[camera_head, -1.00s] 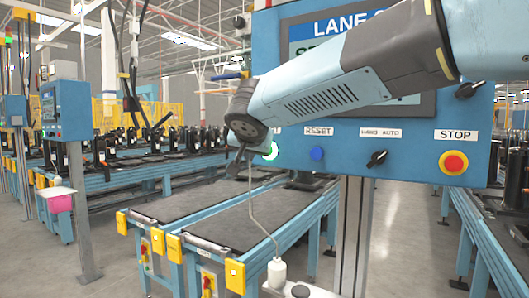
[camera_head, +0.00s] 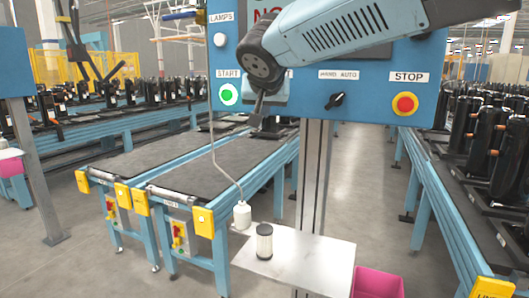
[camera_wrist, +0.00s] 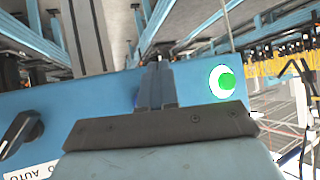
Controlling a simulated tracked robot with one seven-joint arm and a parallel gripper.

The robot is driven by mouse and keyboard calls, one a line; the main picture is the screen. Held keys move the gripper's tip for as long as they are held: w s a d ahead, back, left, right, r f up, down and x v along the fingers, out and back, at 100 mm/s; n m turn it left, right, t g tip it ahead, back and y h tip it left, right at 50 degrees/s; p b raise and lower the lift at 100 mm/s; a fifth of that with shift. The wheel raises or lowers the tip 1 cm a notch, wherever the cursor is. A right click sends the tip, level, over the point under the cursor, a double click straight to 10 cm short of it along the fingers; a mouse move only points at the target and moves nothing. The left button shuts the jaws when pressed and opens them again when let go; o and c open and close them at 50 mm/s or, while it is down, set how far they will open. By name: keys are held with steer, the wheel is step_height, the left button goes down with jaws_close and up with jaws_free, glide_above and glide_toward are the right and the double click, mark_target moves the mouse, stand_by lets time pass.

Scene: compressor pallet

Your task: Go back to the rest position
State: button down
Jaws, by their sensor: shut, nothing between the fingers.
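My gripper (camera_head: 257,122) is shut and empty in front of the blue control panel (camera_head: 370,100). In the wrist view, its closed fingers (camera_wrist: 156,84) stand together before the panel's blue face. The green START button (camera_head: 229,95) is to the left of my gripper in the head view, and it also shows in the wrist view (camera_wrist: 222,82) to the right of the fingers. My gripper covers the place of the RESET button. The black HAND/AUTO knob (camera_head: 336,101) and the red STOP button (camera_head: 405,104) are to the right. My arm hides much of the panel's screen.
Below the panel, a small shelf (camera_head: 300,262) holds a ribbed cylinder (camera_head: 264,243). A white bottle-shaped piece (camera_head: 242,215) hangs on a cord over its left edge. A pink bin (camera_head: 378,283) is beneath. Conveyors (camera_head: 170,165) stand behind; a loaded line (camera_head: 475,200) runs at right.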

steer(key=s+d+f+g+h, duration=0.1)
steer(key=s+d+f, duration=0.2)
steer(key=s+d, duration=0.35)
steer(key=s+d+f+g, duration=0.2)
steer(key=s+d+f, duration=0.15)
steer(key=d, duration=0.55)
steer(key=s+d+f+g+h, duration=0.1)
steer(key=s+d+f, duration=0.35)
steer(key=d, duration=0.25)
steer(key=s+d+f+g+y, duration=0.1)
steer(key=s+d+f, duration=0.2)
steer(key=s, duration=0.4)
steer(key=shift+s+f, duration=0.4)
steer(key=shift+f, duration=0.4)
